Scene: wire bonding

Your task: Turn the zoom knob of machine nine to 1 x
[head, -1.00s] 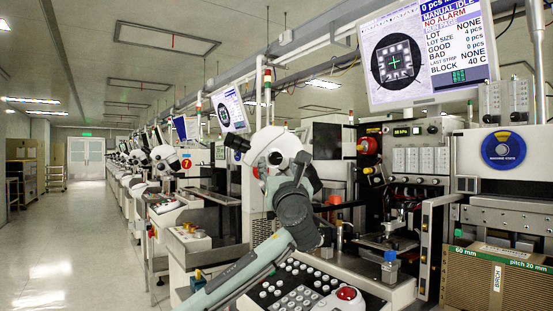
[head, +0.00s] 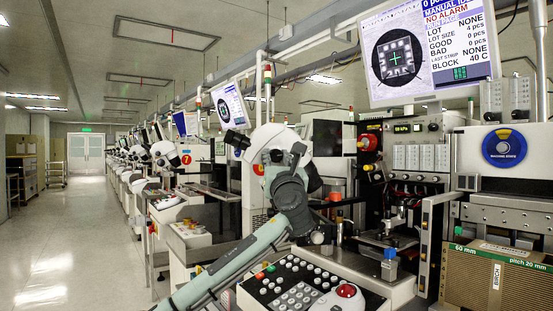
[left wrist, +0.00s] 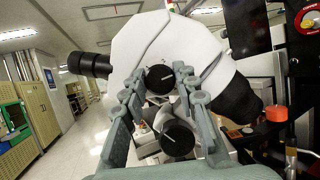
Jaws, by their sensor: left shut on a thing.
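The white microscope head (head: 272,138) stands at the machine in the middle of the head view; it fills the centre of the left wrist view (left wrist: 165,45). A black zoom knob (left wrist: 160,79) with a white pointer line is on its side. My left gripper (left wrist: 161,76) has one finger on each side of this knob and is shut on it. In the head view my left gripper (head: 281,156) is up against the microscope head and hides the knob. A second black knob with a white line (left wrist: 178,138) sits lower. Scale marks around the held knob are too small to read. My right gripper is not in view.
A monitor (head: 428,50) hangs at upper right. The aisle (head: 70,240) at left is clear.

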